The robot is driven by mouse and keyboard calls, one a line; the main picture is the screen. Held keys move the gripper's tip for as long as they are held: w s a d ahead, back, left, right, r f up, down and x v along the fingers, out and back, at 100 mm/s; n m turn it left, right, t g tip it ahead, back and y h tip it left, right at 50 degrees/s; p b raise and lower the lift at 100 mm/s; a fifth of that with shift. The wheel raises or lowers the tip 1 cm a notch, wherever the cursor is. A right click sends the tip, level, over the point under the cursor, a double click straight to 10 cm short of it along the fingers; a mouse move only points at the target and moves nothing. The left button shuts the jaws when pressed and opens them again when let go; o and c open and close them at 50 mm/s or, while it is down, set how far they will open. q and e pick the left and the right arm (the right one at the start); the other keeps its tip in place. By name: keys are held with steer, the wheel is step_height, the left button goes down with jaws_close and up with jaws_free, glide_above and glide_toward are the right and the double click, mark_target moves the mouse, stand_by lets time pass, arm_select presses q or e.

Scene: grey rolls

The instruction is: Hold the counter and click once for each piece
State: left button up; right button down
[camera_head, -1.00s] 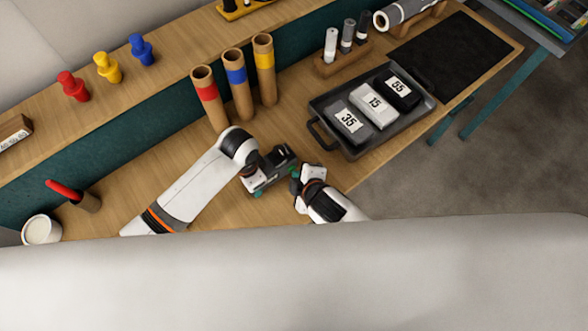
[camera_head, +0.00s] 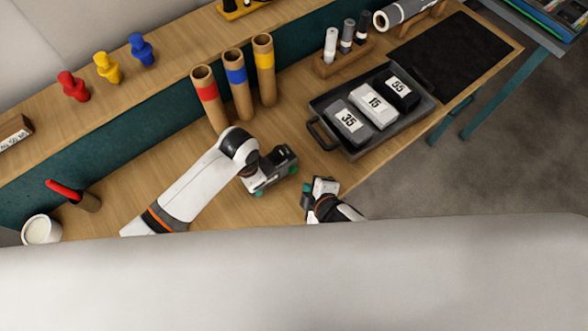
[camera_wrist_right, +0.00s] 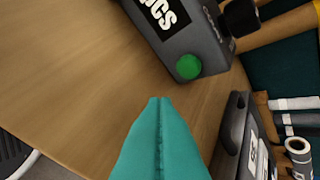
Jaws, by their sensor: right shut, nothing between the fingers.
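The counter (camera_head: 278,162) is a dark grey box at the end of my left arm in the head view. The right wrist view shows it close up (camera_wrist_right: 190,40), with a black label with white letters and a round green button (camera_wrist_right: 188,67). My left gripper (camera_head: 262,180) is at the counter and appears shut on it; its fingers are partly hidden. My right gripper (camera_head: 307,192) is to the right of the counter and apart from it. Its teal fingers (camera_wrist_right: 158,105) are shut and empty, with a gap between their tips and the green button.
A dark tray (camera_head: 322,135) holds grey, white and black packs numbered 35, 15 and 55. Three cardboard tubes (camera_head: 238,90) with red, blue and yellow bands stand behind my left arm. A white cup (camera_head: 41,231) stands at the left. The table between is bare.

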mark_target(292, 169)
steer(key=shift+s+d, duration=0.35)
steer(key=shift+s, duration=0.2)
steer(key=shift+s+d, duration=0.3)
steer(key=shift+s, duration=0.2)
stand_by(1.8)
steer(key=s+d, duration=0.2)
steer(key=s, duration=0.1)
steer(key=shift+s, duration=0.1)
stand_by(0.3)
steer(key=shift+w+a, duration=0.8)
steer(key=shift+w, duration=0.45)
steer(key=shift+w+a, duration=0.75)
steer(key=shift+w, duration=0.5)
steer(key=shift+w+a, duration=0.8)
steer(key=shift+w, duration=0.45)
steer(key=shift+w, duration=0.1)
steer(key=shift+w+a, duration=0.25)
